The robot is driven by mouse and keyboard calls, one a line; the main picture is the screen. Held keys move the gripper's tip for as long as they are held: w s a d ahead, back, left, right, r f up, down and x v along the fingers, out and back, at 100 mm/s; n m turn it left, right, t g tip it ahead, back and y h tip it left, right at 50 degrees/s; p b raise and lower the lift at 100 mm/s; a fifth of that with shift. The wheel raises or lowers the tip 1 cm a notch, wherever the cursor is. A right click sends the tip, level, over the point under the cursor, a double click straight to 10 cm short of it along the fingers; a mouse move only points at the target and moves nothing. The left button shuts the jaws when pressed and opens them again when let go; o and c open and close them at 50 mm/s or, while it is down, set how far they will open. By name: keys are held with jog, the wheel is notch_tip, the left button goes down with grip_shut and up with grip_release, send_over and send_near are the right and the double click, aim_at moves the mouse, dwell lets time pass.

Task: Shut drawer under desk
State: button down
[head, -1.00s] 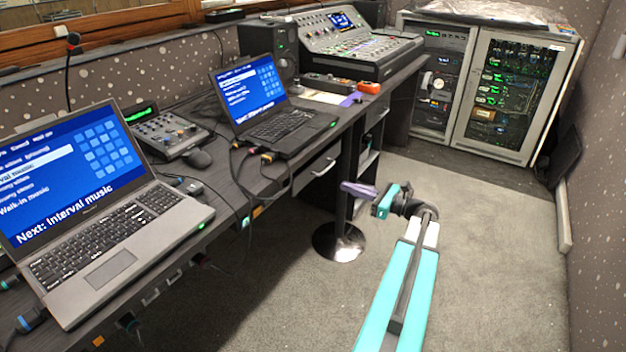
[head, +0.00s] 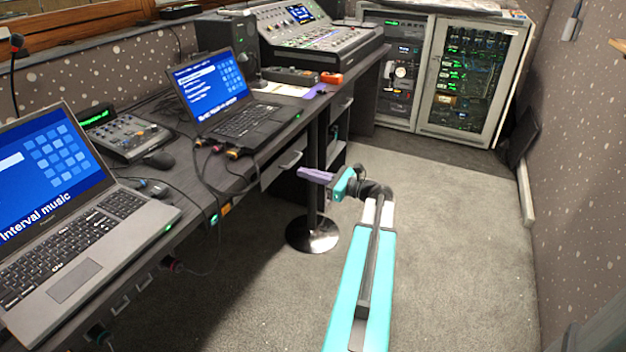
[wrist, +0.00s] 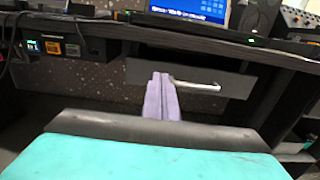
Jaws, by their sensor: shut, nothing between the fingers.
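The drawer (head: 270,176) is under the desk (head: 240,165), a dark front with a pale bar handle (head: 291,160). In the wrist view the drawer front (wrist: 140,73) is below the desktop, with its handle (wrist: 197,86) right of the fingers. How far the drawer stands out is hard to tell. My gripper (head: 303,173), with purple fingers, is shut and empty, close by the drawer at the right in the head view.
A round metal foot (head: 313,236) with a post stands on the floor below my gripper. Open shelves (head: 337,150) are right of the drawer. Laptops (head: 215,95) and cables (head: 215,150) are on the desk, with some cables hanging over its edge. The carpet to the right is clear.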

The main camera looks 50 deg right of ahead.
aim_at(273, 164)
jog(key=b+x, duration=0.1)
jog(key=x, duration=0.8)
jog(key=shift+w, duration=0.1)
